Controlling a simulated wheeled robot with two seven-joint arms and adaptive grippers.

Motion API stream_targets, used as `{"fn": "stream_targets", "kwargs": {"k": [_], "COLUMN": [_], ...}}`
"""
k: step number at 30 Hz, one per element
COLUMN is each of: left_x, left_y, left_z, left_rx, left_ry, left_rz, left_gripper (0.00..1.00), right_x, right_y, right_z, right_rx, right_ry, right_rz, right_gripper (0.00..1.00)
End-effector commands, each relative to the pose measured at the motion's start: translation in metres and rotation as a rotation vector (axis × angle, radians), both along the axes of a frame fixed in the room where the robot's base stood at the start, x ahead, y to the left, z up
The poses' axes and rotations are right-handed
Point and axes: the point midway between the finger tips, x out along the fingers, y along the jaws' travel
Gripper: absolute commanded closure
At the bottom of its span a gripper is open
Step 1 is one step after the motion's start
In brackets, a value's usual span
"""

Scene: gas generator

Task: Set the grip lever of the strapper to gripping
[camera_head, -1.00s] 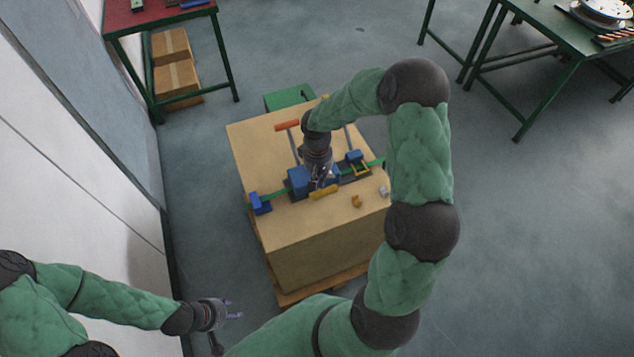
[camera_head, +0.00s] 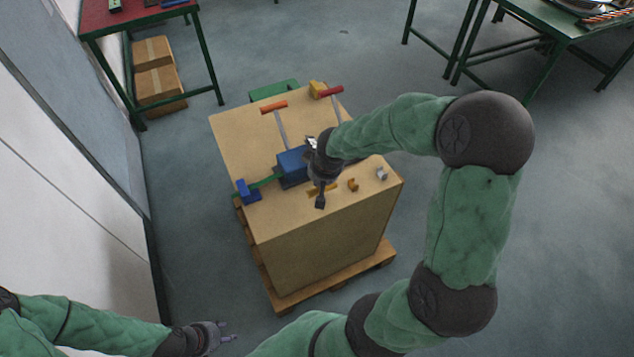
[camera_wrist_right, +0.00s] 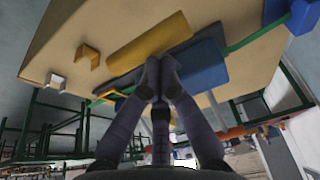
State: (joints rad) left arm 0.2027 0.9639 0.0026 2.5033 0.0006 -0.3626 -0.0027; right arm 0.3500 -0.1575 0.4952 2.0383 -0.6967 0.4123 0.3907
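The strapper has a blue body (camera_head: 292,164) on a box top, with a green strap running through it. One long lever ends in an orange handle (camera_head: 273,107), another in a red handle (camera_head: 331,91). My right gripper (camera_head: 311,143) is over the strapper beside the blue body and hides part of it. In the right wrist view its fingers (camera_wrist_right: 158,62) are together, pointing at the dark base beside a yellow bar (camera_wrist_right: 150,44) and the blue body (camera_wrist_right: 203,67); contact is unclear. My left gripper (camera_head: 227,331) is open and empty at lower left, away from the box.
The cardboard box (camera_head: 320,235) stands on a wooden pallet (camera_head: 337,281). Small yellow (camera_head: 352,185) and silver (camera_head: 381,174) clips lie near its right edge. A red-topped table (camera_head: 125,16) and a green table (camera_head: 560,25) stand behind. The floor around is mostly clear.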

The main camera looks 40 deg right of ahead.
Motion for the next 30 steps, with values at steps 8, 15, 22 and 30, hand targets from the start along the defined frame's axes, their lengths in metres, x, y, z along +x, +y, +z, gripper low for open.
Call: {"fn": "stream_targets", "kwargs": {"k": [8,15,22,30], "left_x": [0.0,0.0,0.0,0.0], "left_y": [0.0,0.0,0.0,0.0], "left_z": [-0.03,-0.045,-0.051,-0.052], "left_rx": [0.0,0.0,0.0,0.0], "left_ry": [0.0,0.0,0.0,0.0], "left_rz": [0.0,0.0,0.0,0.0], "left_gripper": [0.6,0.6,0.6,0.6], "right_x": [-0.012,-0.018,-0.021,-0.021], "right_y": [0.002,0.004,0.004,0.004], "right_z": [-0.022,-0.034,-0.039,-0.04], "right_rx": [0.0,0.001,0.001,0.001], "right_ry": [0.001,0.003,0.003,0.003], "right_rz": [0.0,0.0,0.0,0.0], "right_gripper": [1.0,1.0,1.0,1.0]}}
